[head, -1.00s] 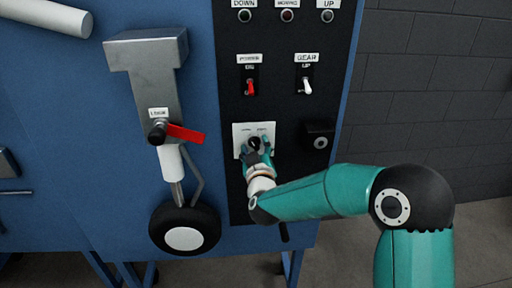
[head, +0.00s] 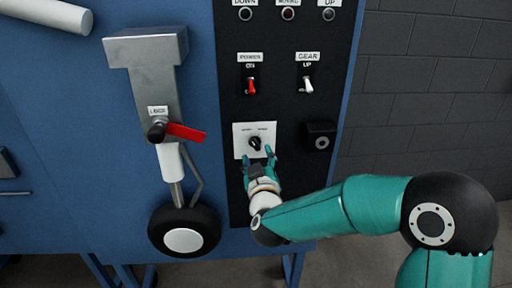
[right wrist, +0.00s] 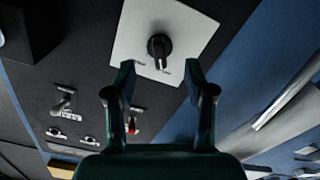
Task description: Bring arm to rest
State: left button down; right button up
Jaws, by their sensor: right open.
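My right gripper (head: 260,162) is open and empty just below and in front of a black rotary knob (head: 255,143) on a white plate (head: 241,133). In the right wrist view the knob (right wrist: 160,47) stands beyond and between the two open fingertips (right wrist: 160,72), with a gap; they do not hold it. My right arm (head: 335,212) reaches in from the lower right. My left gripper is not in view.
The black panel (head: 285,110) carries a red power switch (head: 252,86), a white gear switch (head: 307,85), several indicator lamps and a black block (head: 320,136). Left of it are a red lever (head: 186,132) and a wheel (head: 184,230). A grey brick wall (head: 430,90) is at right.

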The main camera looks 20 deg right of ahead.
jog(key=shift+d+f, duration=0.1)
jog(key=shift+d, duration=0.05)
jog(key=s+a+f+n+g+y, duration=0.1)
jog(key=s+f+g, duration=0.15)
jog(key=f, duration=0.75)
jog(key=s+a+f+g+y, duration=0.1)
jog(key=s+f+g+y, duration=0.15)
jog(key=f, duration=0.85)
jog(key=s+a+f+n+g+y, duration=0.1)
jog(key=s+f+g, duration=0.15)
jog(key=f, duration=0.75)
jog(key=s+a+f+m+g+y, duration=0.1)
jog(key=s+a+f+g, duration=0.2)
jog(key=s, duration=0.5)
jog(key=s+a+f+m+g+y, duration=0.2)
jog(key=s+a+f+g, duration=0.1)
jog(key=s, duration=0.5)
jog(key=s+a+f+m+g+y, duration=0.2)
jog(key=s+a+f+g, duration=0.1)
jog(key=s+f, duration=0.3)
jog(key=shift+s+a, duration=0.65)
jog(key=shift+s, duration=0.3)
jog(key=shift+f, duration=0.1)
